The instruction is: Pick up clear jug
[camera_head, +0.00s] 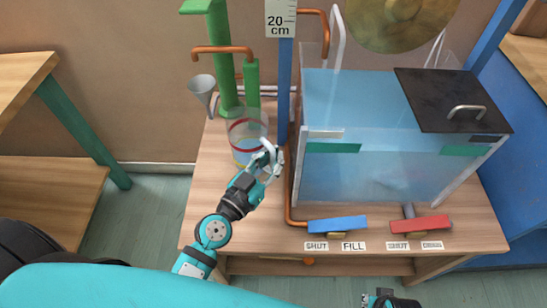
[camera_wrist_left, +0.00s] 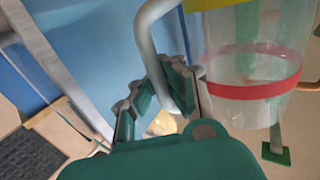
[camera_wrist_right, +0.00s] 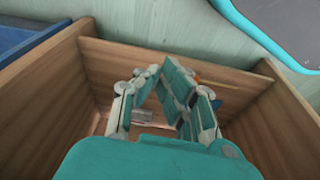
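The clear jug (camera_head: 246,141) stands upright on the wooden bench, left of the water tank. It has a red band, a yellow band and a pale handle (camera_head: 271,151) facing my left arm. My left gripper (camera_head: 267,162) is at the handle. In the left wrist view, the handle (camera_wrist_left: 149,38) runs down between the fingers of my left gripper (camera_wrist_left: 164,70). The fingers look spread, with a gap at the left finger; contact at the right finger is unclear. The jug's red-banded wall (camera_wrist_left: 250,95) is just right of them. My right gripper (camera_wrist_right: 164,72) is empty, its fingers apart.
The water tank (camera_head: 345,170) with a black lid (camera_head: 440,95) fills the bench's right side. A blue post (camera_head: 285,90), copper pipe (camera_head: 290,195), green stand (camera_head: 222,70) and grey funnel (camera_head: 202,88) crowd the jug. Blue (camera_head: 337,224) and red (camera_head: 419,225) levers are in front.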

